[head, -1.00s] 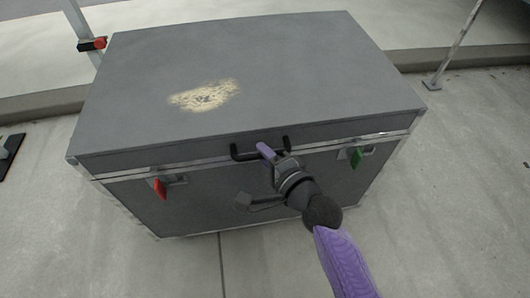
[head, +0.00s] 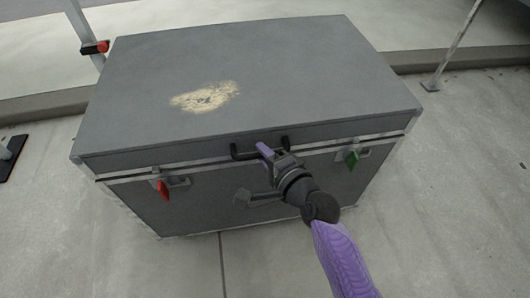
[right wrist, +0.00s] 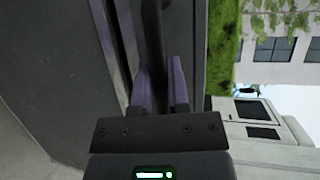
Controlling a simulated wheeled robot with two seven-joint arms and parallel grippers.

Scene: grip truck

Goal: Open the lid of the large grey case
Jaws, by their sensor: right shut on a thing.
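The large grey case (head: 230,205) stands on the pavement with its lid (head: 300,70) on top. A thin dark line shows along the front seam between the metal edge strips. The lid looks closed or barely raised. A black handle (head: 238,154) is on the lid's front edge. My right gripper (head: 267,151) is shut on this handle, with its purple fingers around the bar. In the right wrist view the gripper (right wrist: 159,82) has the dark handle bar (right wrist: 152,35) between its fingers. A red latch (head: 163,190) and a green latch (head: 352,159) hang on the front. My left gripper is out of view.
A metal post with a red and black fitting (head: 95,47) stands behind the case at the left. Another thin post (head: 455,45) stands at the right. A low kerb (head: 450,60) runs behind. The pavement in front is clear.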

